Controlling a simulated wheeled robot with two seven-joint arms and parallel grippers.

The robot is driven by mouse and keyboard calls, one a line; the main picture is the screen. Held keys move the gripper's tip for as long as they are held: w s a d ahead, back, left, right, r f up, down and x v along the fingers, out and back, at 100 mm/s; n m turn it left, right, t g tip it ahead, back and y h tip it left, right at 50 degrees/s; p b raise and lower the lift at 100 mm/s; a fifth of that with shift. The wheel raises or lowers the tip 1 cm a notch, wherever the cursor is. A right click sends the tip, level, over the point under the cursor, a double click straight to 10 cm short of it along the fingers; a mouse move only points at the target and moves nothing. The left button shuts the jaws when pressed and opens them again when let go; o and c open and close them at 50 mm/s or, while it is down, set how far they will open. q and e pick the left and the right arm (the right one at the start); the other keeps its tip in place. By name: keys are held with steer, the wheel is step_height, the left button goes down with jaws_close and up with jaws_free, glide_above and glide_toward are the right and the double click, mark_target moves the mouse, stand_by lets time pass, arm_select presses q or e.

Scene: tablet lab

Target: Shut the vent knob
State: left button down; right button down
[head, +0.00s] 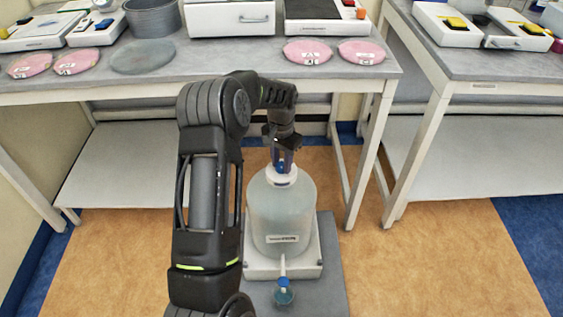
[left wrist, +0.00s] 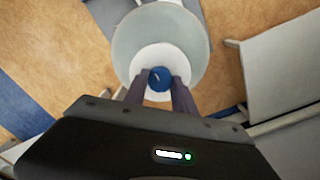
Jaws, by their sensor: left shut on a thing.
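The vent knob (left wrist: 159,79) is a small blue round knob with a pale mark, on top of the white cap of a translucent bottle (head: 281,215). It also shows in the head view (head: 281,167). My left gripper (head: 283,160) reaches down onto it from above. In the left wrist view its two fingers (left wrist: 159,88) lie on either side of the knob, and it is shut on the knob. The bottle stands upright on a white base and has a spout with a blue tap (head: 283,283) at its front. My right gripper is not in view.
Behind the bottle is a lab bench (head: 220,74) with pink discs (head: 307,52), a grey pot (head: 152,17) and instruments on it. A second bench (head: 490,66) stands at the right. The tan floor (head: 420,260) at front right is clear.

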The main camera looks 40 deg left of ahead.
mark_target(281, 165)
arm_select(q)
steer(key=c, duration=1)
jaws_free()
step_height(281, 165, up, 8)
steer(key=shift+f, duration=0.1)
steer(key=shift+s, duration=0.1)
